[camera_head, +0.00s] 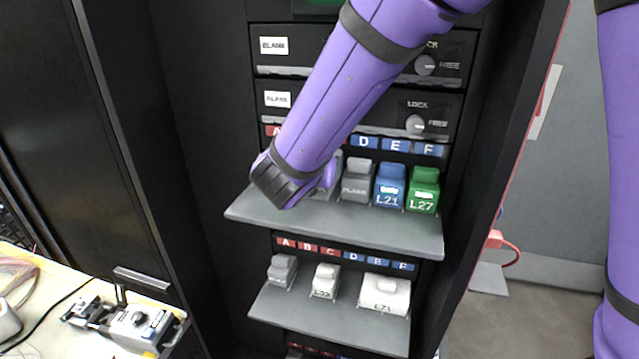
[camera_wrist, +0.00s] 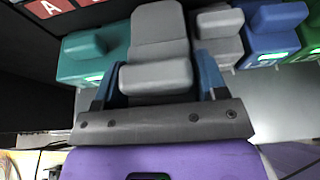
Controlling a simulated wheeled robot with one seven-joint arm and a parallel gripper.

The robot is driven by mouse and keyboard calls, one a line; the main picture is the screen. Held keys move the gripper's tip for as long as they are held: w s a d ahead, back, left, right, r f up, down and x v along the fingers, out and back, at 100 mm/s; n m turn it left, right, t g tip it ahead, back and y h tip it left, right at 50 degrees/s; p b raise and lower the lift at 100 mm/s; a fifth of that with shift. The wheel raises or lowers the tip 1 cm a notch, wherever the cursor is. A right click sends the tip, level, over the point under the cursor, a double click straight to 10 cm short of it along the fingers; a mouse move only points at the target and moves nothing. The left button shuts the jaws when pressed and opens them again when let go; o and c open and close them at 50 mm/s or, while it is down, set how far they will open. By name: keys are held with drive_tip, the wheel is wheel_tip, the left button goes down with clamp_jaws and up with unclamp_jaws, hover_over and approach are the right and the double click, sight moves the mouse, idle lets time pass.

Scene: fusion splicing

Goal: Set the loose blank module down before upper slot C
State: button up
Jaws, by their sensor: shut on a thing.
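The grey blank module (camera_wrist: 158,75) is between the two blue fingers of my gripper (camera_wrist: 160,85), which is shut on it. In the head view the held module (camera_head: 331,184) shows only as a grey sliver beside my wrist. It is over the upper shelf (camera_head: 390,228), between a teal module (camera_wrist: 95,55) on its left and another grey blank module (camera_head: 357,182) under label D. My arm hides the upper C label, so I cannot tell how exactly the held module lines up with slot C, or whether it touches the shelf.
Blue L21 (camera_head: 389,186) and green L27 (camera_head: 423,190) modules stand under E and F. The lower shelf (camera_head: 330,325) holds several pale modules. Lock panels with knobs (camera_head: 415,124) are above. A bench with a splicing device (camera_head: 138,325) stands at lower left.

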drive_tip(key=shift+f, duration=2.05)
drive_tip(key=shift+f, duration=0.1)
drive_tip(key=o, duration=1)
drive_tip(key=shift+c, duration=0.2)
drive_tip(key=v, duration=1.2)
